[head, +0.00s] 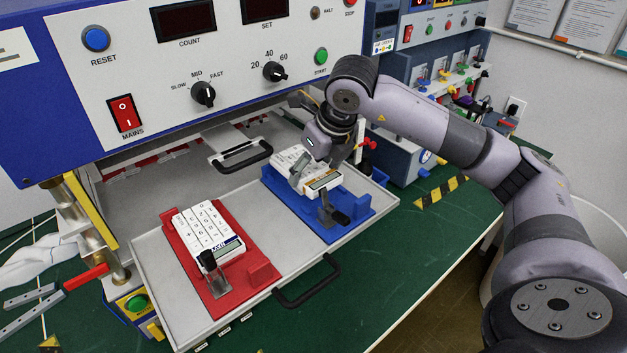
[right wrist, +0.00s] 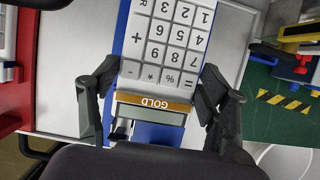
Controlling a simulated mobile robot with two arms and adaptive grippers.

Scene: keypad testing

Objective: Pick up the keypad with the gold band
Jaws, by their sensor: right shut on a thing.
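The white keypad with the gold band (head: 323,181) is at the blue fixture (head: 338,232) on the right of the pulled-out tray. In the right wrist view, this keypad (right wrist: 165,45) shows upside down, with "GOLD" on its band above a grey display. My right gripper (head: 312,172) comes from above, its fingers on the two sides of the keypad; in the right wrist view the gripper (right wrist: 160,85) is shut on it. I cannot tell whether the keypad is clear of the fixture. My left gripper is not in view.
A second white keypad (head: 207,226) with a dark blue band lies in a red fixture (head: 263,275) on the left. The grey tray (head: 165,290) has a black front handle (head: 307,282). The blue and white test machine (head: 235,55) stands behind. Green bench (head: 400,268) is free in front.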

